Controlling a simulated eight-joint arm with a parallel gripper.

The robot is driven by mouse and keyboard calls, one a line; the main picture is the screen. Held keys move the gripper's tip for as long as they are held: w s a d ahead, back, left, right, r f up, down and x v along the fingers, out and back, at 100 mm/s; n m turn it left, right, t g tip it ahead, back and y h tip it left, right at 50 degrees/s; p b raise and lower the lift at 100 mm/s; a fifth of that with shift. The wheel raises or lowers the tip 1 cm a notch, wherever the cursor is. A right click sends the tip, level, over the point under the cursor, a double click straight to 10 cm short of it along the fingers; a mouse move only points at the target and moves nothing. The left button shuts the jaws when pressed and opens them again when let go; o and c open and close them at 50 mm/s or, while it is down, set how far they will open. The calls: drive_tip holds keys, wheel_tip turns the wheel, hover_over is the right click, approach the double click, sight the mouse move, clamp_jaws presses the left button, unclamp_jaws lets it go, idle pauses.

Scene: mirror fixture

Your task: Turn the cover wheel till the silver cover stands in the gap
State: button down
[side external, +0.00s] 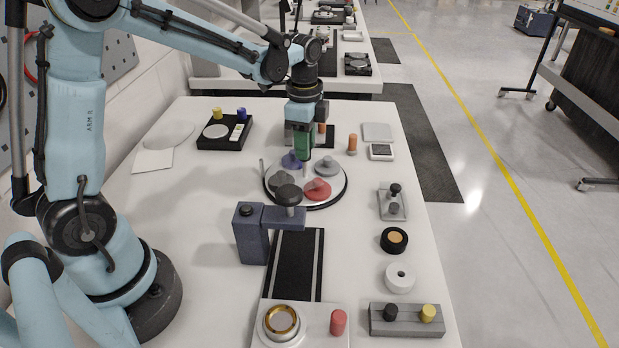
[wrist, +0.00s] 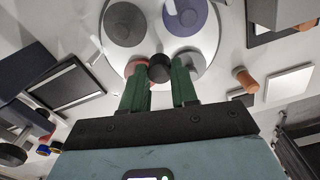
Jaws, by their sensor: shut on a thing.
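The cover wheel (side external: 340,190) is a round white plate with a dark rim, mid-table in the side view; the wrist view shows its plate (wrist: 155,18). It carries a silver cover (side external: 326,167) at the back right, a purple cover (side external: 291,160) at the back left, a red cover (side external: 318,188) at the front right and a dark grey cover at the front left. My gripper (side external: 304,157) points down over the wheel's middle. In the wrist view its green fingers are shut on a black knob (wrist: 160,68). I cannot clearly tell the gap.
A black tray (side external: 225,132) lies back left. An orange peg (side external: 352,143) stands back right. A black rail plate (side external: 295,265) lies in front.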

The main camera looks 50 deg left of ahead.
drive_tip(key=shift+m, duration=3.1)
drive_tip(key=c, duration=0.9)
unclamp_jaws()
drive_tip(key=shift+o, duration=0.2)
wheel_tip(320, 180, up, 12)
